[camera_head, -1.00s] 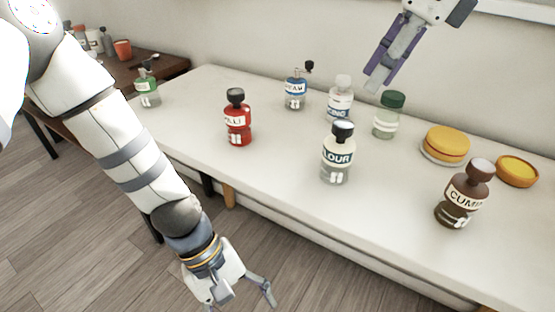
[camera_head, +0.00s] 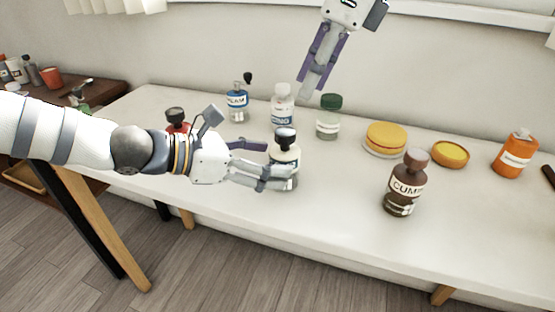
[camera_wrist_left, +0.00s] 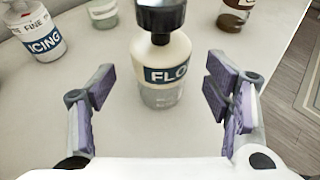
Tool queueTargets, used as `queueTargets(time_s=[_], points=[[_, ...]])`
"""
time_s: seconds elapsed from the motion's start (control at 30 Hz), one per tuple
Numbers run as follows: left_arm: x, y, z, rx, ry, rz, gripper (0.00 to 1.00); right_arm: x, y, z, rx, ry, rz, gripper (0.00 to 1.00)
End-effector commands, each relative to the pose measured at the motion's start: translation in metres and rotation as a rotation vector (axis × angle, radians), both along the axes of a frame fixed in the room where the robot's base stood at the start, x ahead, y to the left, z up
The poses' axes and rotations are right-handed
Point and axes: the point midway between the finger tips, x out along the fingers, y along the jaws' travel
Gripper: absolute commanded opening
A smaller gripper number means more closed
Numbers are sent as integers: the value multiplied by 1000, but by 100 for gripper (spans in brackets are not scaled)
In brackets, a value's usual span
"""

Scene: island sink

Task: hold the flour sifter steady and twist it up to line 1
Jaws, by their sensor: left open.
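The flour sifter (camera_head: 288,158), with a dark cap, pale body and blue FLOUR label, stands upright on the white counter. My left gripper (camera_head: 272,164) reaches it from the left and partly covers it. In the left wrist view the flour sifter (camera_wrist_left: 167,70) stands just beyond and between the two purple fingertips (camera_wrist_left: 162,88). The jaws are open, with a visible gap on both sides of the bottle. Its line marks are not readable. My right gripper (camera_head: 318,80) hangs above the back of the counter, empty; its finger gap is unclear.
A brown cumin bottle (camera_head: 404,188) stands right of the flour. An icing bottle (camera_head: 281,106), a blue-labelled pump bottle (camera_head: 237,104) and a green-capped jar (camera_head: 328,122) stand behind. A red bottle (camera_head: 178,128) is partly hidden behind my left arm. Yellow round containers (camera_head: 386,138) sit back right.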

Motion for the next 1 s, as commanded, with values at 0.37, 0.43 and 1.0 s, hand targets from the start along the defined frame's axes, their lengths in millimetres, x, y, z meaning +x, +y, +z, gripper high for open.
queueTargets(time_s=[0.37, 0.43, 1.0], points=[[16, -34, -16, 2, -3, -2, 71, 0, 0, 0, 0, 0, 0, 33], [17, -35, -16, 3, -4, -2, 71, 0, 0, 0, 0, 0, 0, 33], [16, -34, -16, 3, -3, -3, 15, 0, 0, 0, 0, 0, 0, 33]])
